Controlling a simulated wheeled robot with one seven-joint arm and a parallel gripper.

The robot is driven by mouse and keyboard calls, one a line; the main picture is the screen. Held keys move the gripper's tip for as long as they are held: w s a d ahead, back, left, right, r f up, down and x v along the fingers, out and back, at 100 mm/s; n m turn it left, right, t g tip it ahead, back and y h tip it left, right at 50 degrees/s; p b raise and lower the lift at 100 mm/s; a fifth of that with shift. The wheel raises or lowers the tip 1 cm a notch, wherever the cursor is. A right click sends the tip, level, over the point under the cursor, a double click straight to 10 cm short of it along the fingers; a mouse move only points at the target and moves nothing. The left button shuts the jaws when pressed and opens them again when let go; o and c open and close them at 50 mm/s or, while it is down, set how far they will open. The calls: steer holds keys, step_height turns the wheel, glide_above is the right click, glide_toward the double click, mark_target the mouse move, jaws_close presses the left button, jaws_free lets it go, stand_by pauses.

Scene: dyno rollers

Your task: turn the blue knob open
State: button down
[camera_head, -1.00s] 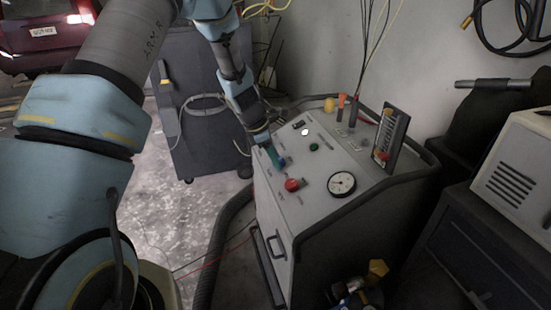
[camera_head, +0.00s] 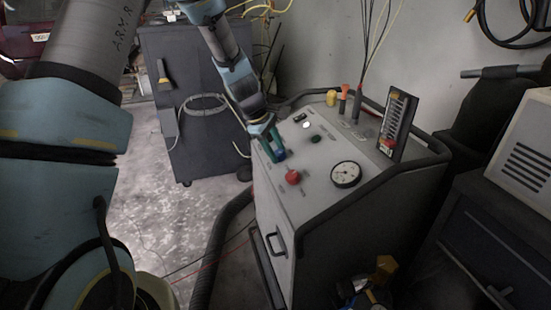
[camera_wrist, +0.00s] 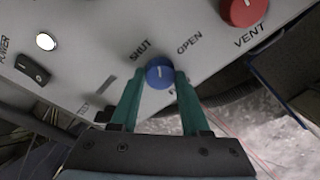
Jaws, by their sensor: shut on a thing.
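The blue knob (camera_wrist: 159,73) sits on the grey control panel (camera_wrist: 110,35), between the printed words SHUT and OPEN. Its white mark points roughly straight up in the wrist view, between the two words. My gripper (camera_wrist: 158,85) has its two green fingers on either side of the knob, shut on it. In the head view my gripper (camera_head: 274,150) reaches down to the panel's left edge, and the knob (camera_head: 281,155) shows just beside the fingertips.
The red VENT knob (camera_wrist: 243,10) is close by on the panel. A dark cabinet (camera_head: 195,120) is behind my arm.

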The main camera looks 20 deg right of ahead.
steer(key=m+b, duration=0.1)
steer(key=m, duration=0.1)
steer(key=m+b, duration=0.1)
steer(key=b, duration=0.1)
steer(key=m+b, duration=0.2)
steer(key=shift+s+a+f+m, duration=0.1)
steer(key=shift+s+f+m, duration=0.2)
steer(key=shift+f, duration=0.1)
steer(key=m+b, duration=0.4)
steer(key=shift+r+m+h, duration=0.1)
steer(key=shift+m+h, duration=0.2)
steer(key=shift+h, duration=0.1)
steer(key=shift+r, duration=0.1)
steer(key=c, duration=0.7)
jaws_free()
steer(key=shift+c, duration=0.2)
steer(key=o, duration=0.4)
steer(key=shift+w+r, duration=0.1)
steer(key=shift+c, duration=0.2)
